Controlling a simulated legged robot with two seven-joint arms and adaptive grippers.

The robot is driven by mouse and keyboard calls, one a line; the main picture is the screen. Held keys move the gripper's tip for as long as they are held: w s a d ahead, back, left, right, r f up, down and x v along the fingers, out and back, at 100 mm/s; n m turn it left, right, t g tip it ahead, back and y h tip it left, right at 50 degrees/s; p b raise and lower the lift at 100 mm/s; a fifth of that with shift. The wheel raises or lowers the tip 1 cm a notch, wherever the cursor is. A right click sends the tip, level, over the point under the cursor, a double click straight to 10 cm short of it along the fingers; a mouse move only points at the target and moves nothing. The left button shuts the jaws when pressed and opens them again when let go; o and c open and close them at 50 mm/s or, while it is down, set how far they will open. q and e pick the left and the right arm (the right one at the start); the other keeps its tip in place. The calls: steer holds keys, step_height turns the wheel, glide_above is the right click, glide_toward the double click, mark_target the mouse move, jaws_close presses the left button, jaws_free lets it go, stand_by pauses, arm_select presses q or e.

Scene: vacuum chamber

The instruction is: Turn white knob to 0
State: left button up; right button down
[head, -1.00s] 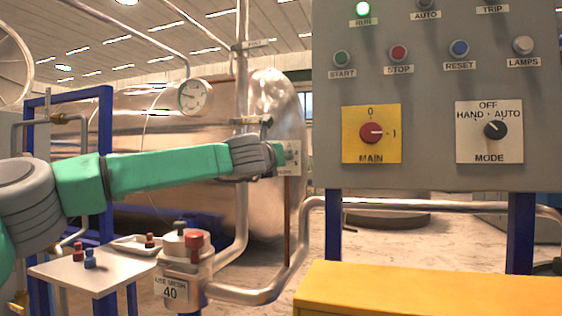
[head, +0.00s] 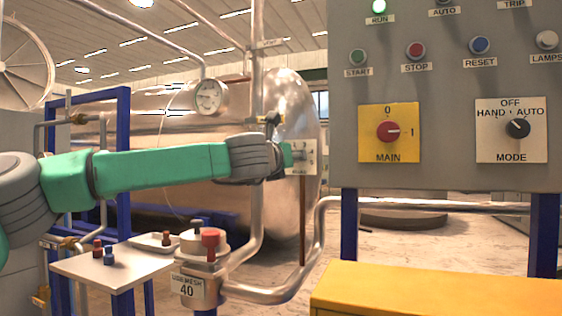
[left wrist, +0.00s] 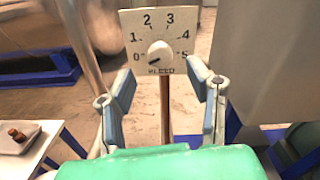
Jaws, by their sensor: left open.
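The white knob (left wrist: 160,52) sits on a pale square plate (left wrist: 133,18) marked BLEED with a scale from 0 to 5. Its dark mark points to the lower left, towards 0. My left gripper (left wrist: 160,77) is open, with its two fingers spread below and to either side of the knob in the left wrist view. Nothing is between the fingers, and they look apart from the knob. In the head view the plate (head: 305,150) shows just beyond the end of my left arm, whose hand (head: 284,156) partly covers it. My right gripper is in neither view.
A grey control panel (head: 450,75) with a red MAIN knob (head: 388,131) and a black MODE knob (head: 518,127) stands at the right. A yellow cabinet (head: 430,290) is below it.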

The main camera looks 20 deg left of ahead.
arm_select(q)
steer(key=s, duration=0.6)
steer(key=shift+s+a+f, duration=0.15)
steer(key=shift+s+a, duration=0.05)
steer(key=shift+s, duration=0.15)
